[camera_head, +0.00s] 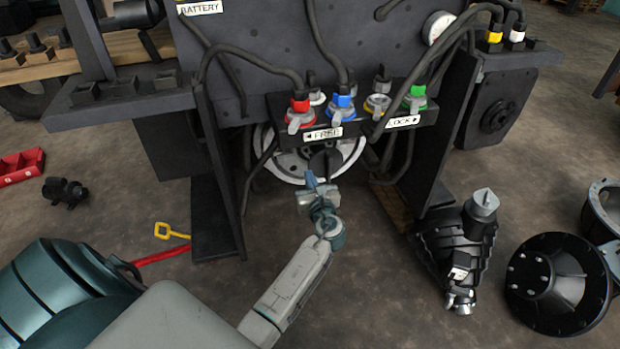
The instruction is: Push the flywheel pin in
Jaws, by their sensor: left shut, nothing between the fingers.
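The flywheel (283,166) is a pale metal disc with a dark centre, low in the forklift's opening under the valve panel. Its upper part is hidden by the panel. My left gripper (312,181) has bluish fingertips, is shut and empty, and is in front of the flywheel's lower part. I cannot tell whether the fingertips touch the flywheel. The flywheel pin cannot be made out; the gripper or the panel may hide it. My right gripper is not in view.
The panel (365,130) with red, blue, yellow and green connectors and hoses overhangs the flywheel. Dark frame posts (215,170) flank the opening. A black motor-like part (450,240) and a black round housing (545,285) lie at right. A yellow-handled red tool (172,232) lies at left.

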